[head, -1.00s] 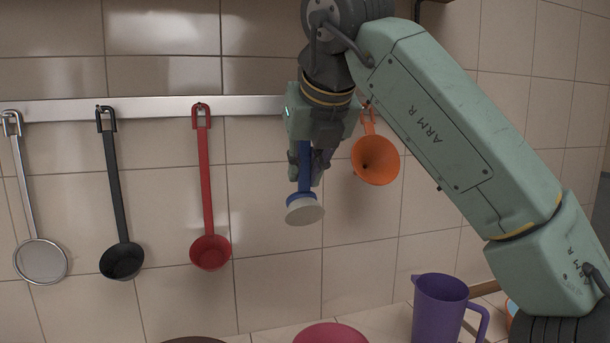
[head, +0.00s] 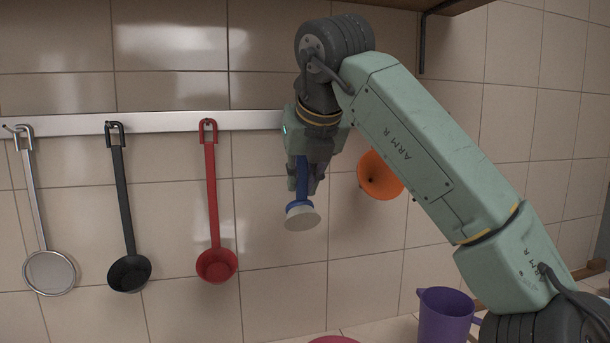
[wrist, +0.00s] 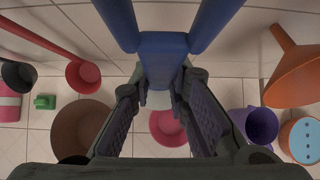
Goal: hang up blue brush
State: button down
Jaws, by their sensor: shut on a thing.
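The blue brush (head: 303,183) has a blue handle and a round pale head (head: 302,216) that points down. My gripper (head: 305,172) is shut on its handle and holds it in front of the tiled wall, between the red ladle and the orange funnel. In the wrist view, the brush (wrist: 163,55) sits between the fingertips of my gripper (wrist: 163,92), with two blue bars running up from it. A metal rail (head: 70,122) runs along the wall. My arm hides the rail behind the gripper, so I cannot tell whether the brush touches it.
A strainer (head: 49,272), black ladle (head: 129,272) and red ladle (head: 216,265) hang from the rail at left. An orange funnel (head: 378,176) is right of my gripper. A purple jug (head: 445,318) and pink bowl (wrist: 168,128) stand below. A shelf (head: 400,4) is above.

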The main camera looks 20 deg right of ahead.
jog(key=shift+w+f+p, duration=0.1)
jog(key=shift+w+p, duration=0.6)
jog(key=shift+w, duration=1.1)
jog(key=shift+w+f, duration=0.5)
jog(key=shift+w, duration=0.05)
jog(key=c, duration=1.5)
grip_release()
jog(key=shift+o, duration=0.2)
jog(key=v, duration=1.2)
